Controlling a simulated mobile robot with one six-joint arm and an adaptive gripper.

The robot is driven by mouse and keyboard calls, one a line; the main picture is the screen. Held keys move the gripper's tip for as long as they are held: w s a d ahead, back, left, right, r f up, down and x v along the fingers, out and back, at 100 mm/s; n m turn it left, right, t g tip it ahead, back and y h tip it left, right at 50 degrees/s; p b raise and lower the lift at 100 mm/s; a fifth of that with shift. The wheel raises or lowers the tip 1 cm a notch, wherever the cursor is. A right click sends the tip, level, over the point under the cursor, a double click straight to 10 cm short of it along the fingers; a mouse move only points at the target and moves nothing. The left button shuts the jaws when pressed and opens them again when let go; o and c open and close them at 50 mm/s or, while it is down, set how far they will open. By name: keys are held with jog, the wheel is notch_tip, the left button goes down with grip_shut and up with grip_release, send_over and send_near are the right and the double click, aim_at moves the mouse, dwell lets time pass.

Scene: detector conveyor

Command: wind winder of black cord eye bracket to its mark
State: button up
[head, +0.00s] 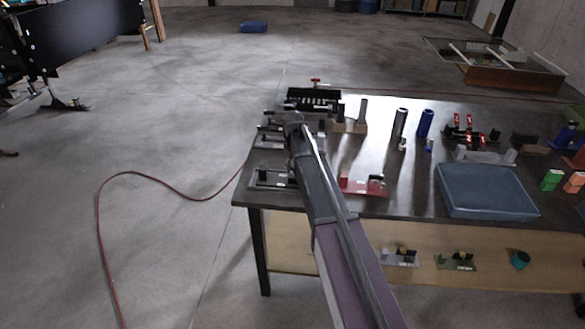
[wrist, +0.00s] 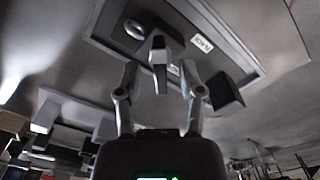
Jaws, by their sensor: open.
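In the wrist view a dark bracket plate (wrist: 110,32) with a paler border and a small white label (wrist: 200,42) fills the top. A dark upright piece with a pale face, perhaps the winder (wrist: 159,52), stands on it, beside a round silvery part (wrist: 134,28) and a black block (wrist: 226,90). My gripper (wrist: 158,72) is open, its fingers on either side of the upright piece with visible gaps. No mark can be made out. In the head view my gripper (head: 291,120) is over the table's left side; my arm hides part of the brackets there.
The dark table (head: 400,200) holds a labelled grey bracket (head: 268,180) at front left, a red bracket (head: 365,186), a blue tray (head: 487,192) and upright cylinders (head: 399,124). A black box (head: 315,97) stands behind my gripper. A red cable (head: 150,175) lies on the floor.

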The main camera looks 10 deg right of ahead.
jog(key=shift+c, duration=0.2)
grip_shut()
jog(key=shift+m, duration=2.1)
jog(key=shift+o, duration=0.2)
grip_release()
